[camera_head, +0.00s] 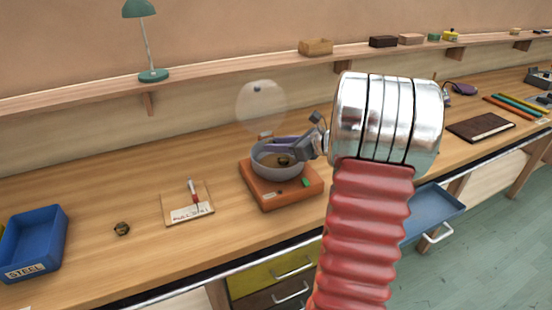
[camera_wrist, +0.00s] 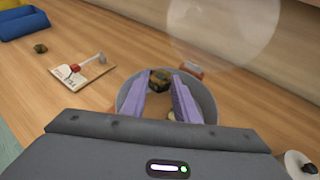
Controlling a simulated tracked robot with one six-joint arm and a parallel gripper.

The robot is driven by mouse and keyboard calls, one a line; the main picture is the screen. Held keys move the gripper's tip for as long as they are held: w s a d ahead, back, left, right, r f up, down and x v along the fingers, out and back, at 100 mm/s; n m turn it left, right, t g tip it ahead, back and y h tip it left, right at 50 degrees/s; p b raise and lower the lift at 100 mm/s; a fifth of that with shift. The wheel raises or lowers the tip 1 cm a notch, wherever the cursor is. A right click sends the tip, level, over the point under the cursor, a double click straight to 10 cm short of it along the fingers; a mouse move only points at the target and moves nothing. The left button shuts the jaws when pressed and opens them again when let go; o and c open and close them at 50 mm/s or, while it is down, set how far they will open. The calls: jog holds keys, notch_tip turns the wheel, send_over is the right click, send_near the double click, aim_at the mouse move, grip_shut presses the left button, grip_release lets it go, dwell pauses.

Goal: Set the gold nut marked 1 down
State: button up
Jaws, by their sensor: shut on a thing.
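My gripper (camera_head: 284,151) reaches into the grey bowl (camera_head: 262,170), which sits on an orange-brown base. In the wrist view, the purple fingers (camera_wrist: 161,76) are shut on a dark gold nut (camera_wrist: 159,84) at their tips, inside the bowl's outline. The nut also shows in the head view (camera_head: 284,160). I cannot read a mark on it, nor tell whether it touches the bowl. A second small gold thing (camera_wrist: 171,115) shows partly between the fingers, lower in the bowl (camera_wrist: 127,92). Another gold nut (camera_head: 122,229) lies alone on the bench.
A blue tray marked STEEL (camera_head: 34,242) stands at the left. A board (camera_head: 187,204) with a red-and-white tool lies between the loose nut and the base (camera_head: 293,197). A translucent round shape (camera_head: 262,105) shows behind the bowl.

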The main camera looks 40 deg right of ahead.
jog(key=shift+f, duration=0.4)
jog(key=shift+f, duration=1.85)
jog(key=shift+f, duration=0.65)
